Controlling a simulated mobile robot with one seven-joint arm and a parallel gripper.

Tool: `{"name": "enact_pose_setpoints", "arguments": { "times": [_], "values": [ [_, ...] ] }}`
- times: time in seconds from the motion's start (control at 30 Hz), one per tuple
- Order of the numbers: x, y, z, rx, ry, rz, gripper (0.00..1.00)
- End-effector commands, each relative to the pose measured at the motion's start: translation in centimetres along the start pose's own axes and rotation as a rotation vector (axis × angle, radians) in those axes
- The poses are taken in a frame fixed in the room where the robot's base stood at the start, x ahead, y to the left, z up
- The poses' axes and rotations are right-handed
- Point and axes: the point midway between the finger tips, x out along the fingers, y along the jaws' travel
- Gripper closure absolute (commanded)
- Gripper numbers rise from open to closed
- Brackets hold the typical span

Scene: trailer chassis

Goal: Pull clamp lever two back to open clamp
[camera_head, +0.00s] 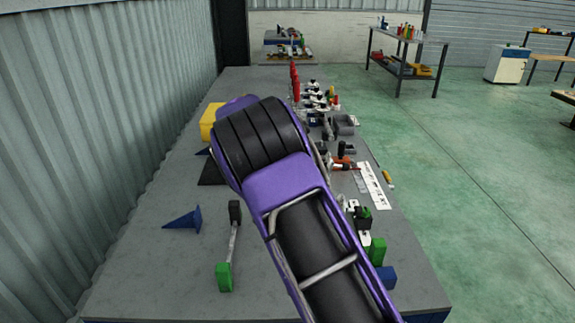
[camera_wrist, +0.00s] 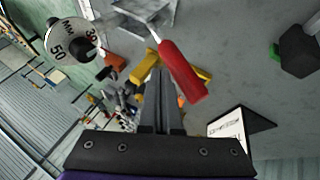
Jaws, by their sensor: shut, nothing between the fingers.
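In the wrist view, my gripper (camera_wrist: 162,78) is shut and empty, with its two dark fingers side by side. A red handle (camera_wrist: 182,72) on a thin metal shaft lies just right of and beyond the fingertips. It looks like a clamp lever, but I cannot tell which clamp it belongs to or whether the fingers touch it. In the head view, upright red levers (camera_head: 296,90) stand at the far part of the bench, near a row of several small clamps (camera_head: 315,98). My purple arm hides my gripper and part of the bench in the head view.
The grey bench (camera_head: 140,250) is mostly clear at left. It holds a yellow box (camera_head: 208,122), a blue wedge (camera_head: 185,219) and a green-ended bar (camera_head: 224,277). A round gauge (camera_wrist: 72,42) and a label card (camera_wrist: 228,127) flank my gripper.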

Motion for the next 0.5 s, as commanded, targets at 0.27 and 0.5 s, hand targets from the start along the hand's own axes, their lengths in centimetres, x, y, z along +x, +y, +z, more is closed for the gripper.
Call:
{"name": "enact_pose_setpoints", "arguments": {
  "times": [0.27,0.5],
  "values": [
    [0.26,-1.09,0.04,-0.031,-0.004,0.062,1.00],
    [0.30,-1.17,0.06,-0.035,-0.006,0.071,1.00]
  ]
}}
